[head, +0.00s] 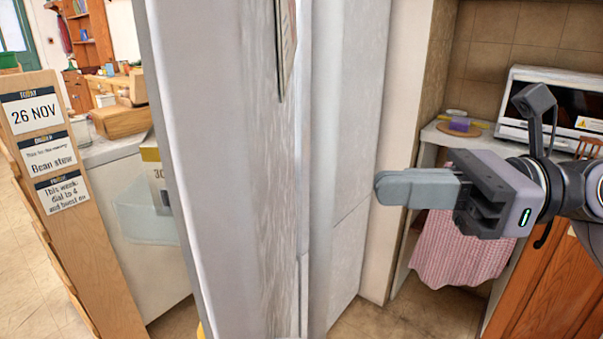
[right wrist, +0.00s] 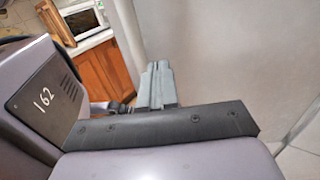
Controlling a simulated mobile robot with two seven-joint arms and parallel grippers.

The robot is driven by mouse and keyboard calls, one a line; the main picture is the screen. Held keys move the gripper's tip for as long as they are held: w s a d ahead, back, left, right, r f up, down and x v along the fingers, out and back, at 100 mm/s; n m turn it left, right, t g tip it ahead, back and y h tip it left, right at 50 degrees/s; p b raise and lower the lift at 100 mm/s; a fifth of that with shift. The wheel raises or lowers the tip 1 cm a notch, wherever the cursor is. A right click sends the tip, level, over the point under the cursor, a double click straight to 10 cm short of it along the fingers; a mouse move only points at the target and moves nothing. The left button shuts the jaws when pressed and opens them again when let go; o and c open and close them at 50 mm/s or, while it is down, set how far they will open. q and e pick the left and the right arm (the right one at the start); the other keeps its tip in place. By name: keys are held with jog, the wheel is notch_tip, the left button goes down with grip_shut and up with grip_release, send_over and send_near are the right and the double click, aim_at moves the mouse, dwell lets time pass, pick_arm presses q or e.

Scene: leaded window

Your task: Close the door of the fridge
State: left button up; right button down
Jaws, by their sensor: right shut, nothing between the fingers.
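A large white panel, which looks like the fridge door (head: 225,170), stands upright and close to me in the head view, with its narrow edge towards me. Behind it to the right is a white upright front with a seam, which looks like the fridge (head: 350,150). I cannot tell exactly where the door's hinge is. My right gripper (head: 380,188) is shut and empty, to the right of the door, pointing left towards the white front. In the right wrist view the shut fingers (right wrist: 155,66) are beside a pale surface (right wrist: 225,60); contact cannot be told. My left gripper is out of view.
A wooden board (head: 60,180) with notes stands at the left, before a white counter (head: 155,250). At the right are a microwave (head: 555,105), a checked cloth (head: 462,248) and a wooden cabinet (head: 545,285). A little floor (head: 370,322) shows below the gripper.

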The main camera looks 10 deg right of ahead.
aim_at(269, 186)
jog(key=p+x, duration=0.3)
jog(key=x, duration=0.5)
jog(key=shift+a+r, duration=0.15)
jog(key=shift+a, duration=0.05)
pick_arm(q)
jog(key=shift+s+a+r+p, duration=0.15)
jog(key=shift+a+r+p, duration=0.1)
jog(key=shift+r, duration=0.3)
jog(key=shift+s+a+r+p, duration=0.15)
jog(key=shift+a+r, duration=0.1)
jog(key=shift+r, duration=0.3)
pick_arm(e)
jog(key=shift+x, duration=0.75)
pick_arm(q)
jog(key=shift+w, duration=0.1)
pick_arm(e)
jog(key=shift+a, duration=0.1)
